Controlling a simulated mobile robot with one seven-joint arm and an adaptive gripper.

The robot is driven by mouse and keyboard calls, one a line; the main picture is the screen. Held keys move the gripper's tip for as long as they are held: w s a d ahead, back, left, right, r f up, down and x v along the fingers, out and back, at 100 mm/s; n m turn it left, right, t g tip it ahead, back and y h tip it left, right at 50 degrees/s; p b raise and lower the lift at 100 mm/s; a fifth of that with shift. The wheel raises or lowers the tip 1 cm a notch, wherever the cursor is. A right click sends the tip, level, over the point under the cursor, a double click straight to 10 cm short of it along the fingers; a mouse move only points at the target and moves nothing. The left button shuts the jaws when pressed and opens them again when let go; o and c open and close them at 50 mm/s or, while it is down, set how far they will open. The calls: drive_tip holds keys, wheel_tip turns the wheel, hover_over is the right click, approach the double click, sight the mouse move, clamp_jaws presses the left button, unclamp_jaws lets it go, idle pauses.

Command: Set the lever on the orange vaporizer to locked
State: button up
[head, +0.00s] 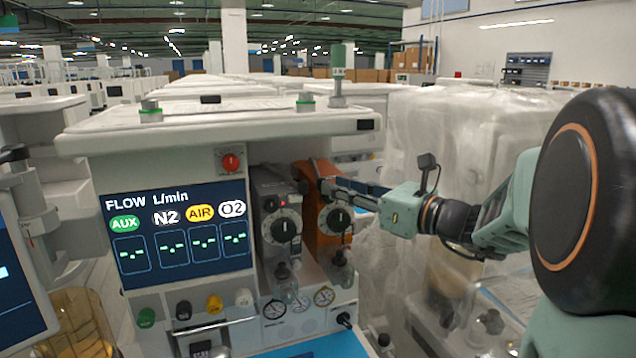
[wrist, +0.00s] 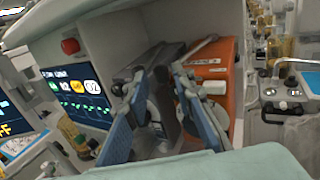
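The orange vaporizer (head: 325,239) stands at the right end of the bay in the machine's front, with a black dial (head: 338,219) on its face. In the wrist view its orange body (wrist: 222,64) is right of the fingers. A pale bar (wrist: 198,47) lies along its top, and a white knob (wrist: 215,87) sticks out; I cannot tell surely which is the lever. My gripper (head: 328,187) is at the vaporizer's upper front, coming from the right. In the wrist view my gripper (wrist: 163,75) has its blue fingers apart, with nothing held between them. Contact cannot be told.
A grey vaporizer (head: 268,188) stands close left of the orange one. The flow screen (head: 180,238) and a red knob (head: 230,161) are further left. Gauges (head: 299,303) sit below. A plastic-wrapped machine (head: 455,125) stands behind my arm at right.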

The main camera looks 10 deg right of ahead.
drive_tip(key=shift+x, duration=1.45)
drive_tip(key=shift+c, duration=0.4)
clamp_jaws()
